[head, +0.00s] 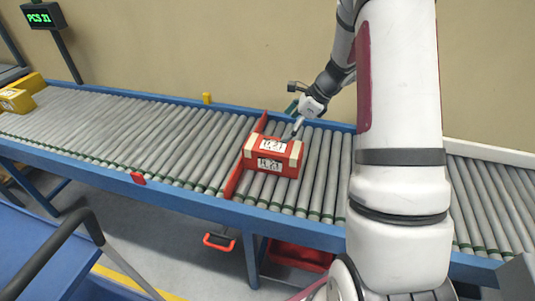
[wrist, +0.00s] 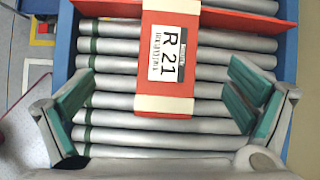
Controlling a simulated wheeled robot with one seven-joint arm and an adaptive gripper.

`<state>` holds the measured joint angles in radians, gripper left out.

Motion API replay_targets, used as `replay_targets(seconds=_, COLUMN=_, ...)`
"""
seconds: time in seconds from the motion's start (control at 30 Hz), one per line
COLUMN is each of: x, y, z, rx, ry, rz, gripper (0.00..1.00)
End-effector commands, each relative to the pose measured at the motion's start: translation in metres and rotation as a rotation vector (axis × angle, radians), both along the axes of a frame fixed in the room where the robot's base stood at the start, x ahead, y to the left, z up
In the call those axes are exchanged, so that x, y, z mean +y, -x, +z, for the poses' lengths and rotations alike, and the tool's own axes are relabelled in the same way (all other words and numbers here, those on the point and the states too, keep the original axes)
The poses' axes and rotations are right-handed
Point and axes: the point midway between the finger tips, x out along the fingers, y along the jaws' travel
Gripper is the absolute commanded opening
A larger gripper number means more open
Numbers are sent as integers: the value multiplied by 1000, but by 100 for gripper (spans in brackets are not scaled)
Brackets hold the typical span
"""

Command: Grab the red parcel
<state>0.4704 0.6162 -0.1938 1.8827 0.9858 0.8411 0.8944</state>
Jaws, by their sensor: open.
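The red parcel (head: 273,154) rests on the roller conveyor, against a red stop bar (head: 243,160). It has cream bands and white labels. In the wrist view the parcel (wrist: 148,62) is at top centre, with the label "R 21" facing the camera. My gripper (wrist: 158,106) is open, its green-padded fingers wide apart on either side below the parcel's near end. It holds nothing. In the head view my gripper (head: 298,125) is just behind the parcel, partly hidden. I cannot tell the exact gap.
The roller conveyor (head: 150,133) has blue side rails and runs across the view. Yellow parcels (head: 16,100) sit at its far left. A display on a post (head: 43,16) reads "PCS 21". A blue cart (head: 40,250) stands front left. The rollers between are clear.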

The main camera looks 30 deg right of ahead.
Motion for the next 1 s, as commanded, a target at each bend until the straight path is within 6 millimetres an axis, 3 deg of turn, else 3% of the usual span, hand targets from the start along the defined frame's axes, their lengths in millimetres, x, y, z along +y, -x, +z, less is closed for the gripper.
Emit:
replay_targets(seconds=0.03, x=-6, y=-2, z=-11, rx=12, ry=-13, rz=-31, gripper=98)
replay_targets(seconds=0.17, x=-12, y=-5, z=-24, rx=24, ry=-31, rz=-75, gripper=98)
replay_targets(seconds=0.6, x=15, y=-32, z=-85, rx=26, ry=-31, rz=-76, gripper=98)
replay_targets(seconds=0.87, x=22, y=-40, z=-99, rx=25, ry=-31, rz=-74, gripper=98)
replay_targets(seconds=1.0, x=31, y=-48, z=-116, rx=26, ry=-32, rz=-73, gripper=98)
